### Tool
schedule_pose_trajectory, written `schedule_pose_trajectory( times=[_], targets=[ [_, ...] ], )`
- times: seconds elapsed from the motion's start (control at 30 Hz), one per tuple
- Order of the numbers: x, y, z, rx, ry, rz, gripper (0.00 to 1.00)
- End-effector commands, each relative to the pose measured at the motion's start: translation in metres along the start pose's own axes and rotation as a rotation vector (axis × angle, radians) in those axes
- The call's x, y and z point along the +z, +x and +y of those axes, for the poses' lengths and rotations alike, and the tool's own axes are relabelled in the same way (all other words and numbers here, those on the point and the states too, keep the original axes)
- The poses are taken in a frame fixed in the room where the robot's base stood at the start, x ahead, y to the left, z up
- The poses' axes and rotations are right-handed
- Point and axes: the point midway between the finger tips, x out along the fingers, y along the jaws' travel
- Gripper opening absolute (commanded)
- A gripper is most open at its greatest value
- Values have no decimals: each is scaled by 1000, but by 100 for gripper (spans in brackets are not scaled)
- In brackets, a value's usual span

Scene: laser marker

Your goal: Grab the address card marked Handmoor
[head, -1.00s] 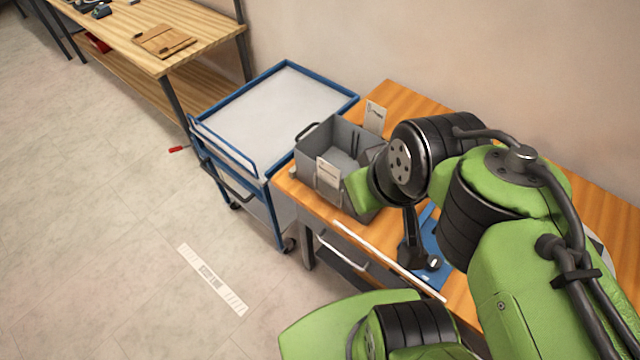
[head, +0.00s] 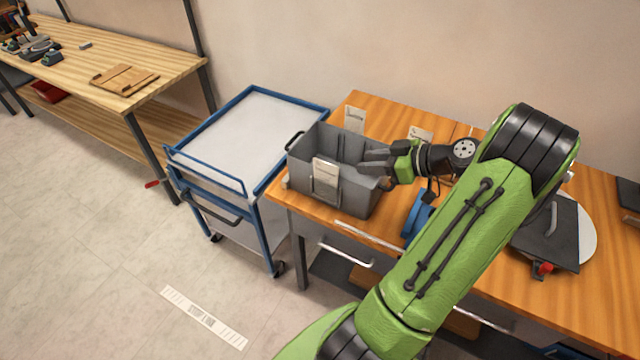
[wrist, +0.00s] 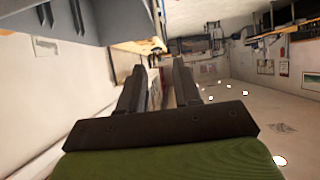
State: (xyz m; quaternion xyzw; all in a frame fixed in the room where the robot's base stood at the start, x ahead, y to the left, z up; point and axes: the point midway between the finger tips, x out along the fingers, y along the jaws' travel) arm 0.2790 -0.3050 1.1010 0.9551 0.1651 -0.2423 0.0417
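Three pale cards show in the head view: a front card (head: 326,176) on the near face of a grey bin (head: 352,198), a back card (head: 355,120) behind the bin, and a right card (head: 420,134) behind my wrist. Their print is too small to read, so I cannot tell which says Handmoor. My gripper (head: 368,161) points left over the right side of the bin, to the right of the front card and apart from it. In the wrist view its two fingers (wrist: 158,68) stand apart with a gap between them. No card is clearly held.
The bin stands on the left end of a wooden bench (head: 300,212). A blue-framed trolley (head: 245,137) stands left of it. A blue object (head: 415,215) lies under my arm, and a dark plate (head: 545,232) lies to the right. The wall is close behind the bench.

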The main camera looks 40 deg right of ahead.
Motion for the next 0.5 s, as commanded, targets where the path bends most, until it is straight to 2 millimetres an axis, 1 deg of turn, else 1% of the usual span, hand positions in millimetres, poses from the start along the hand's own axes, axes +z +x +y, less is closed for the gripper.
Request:
schedule_pose_trajectory(
  times=[0.03,0.13,0.2,0.37,0.5],
  targets=[
    [0,14,-1,-6,0,1,33],
    [-1,37,-2,-6,0,0,33],
    [-1,49,-1,-4,0,0,33],
    [-1,68,-1,-6,2,-1,33],
    [-1,95,0,-6,1,-2,33]
  ],
)
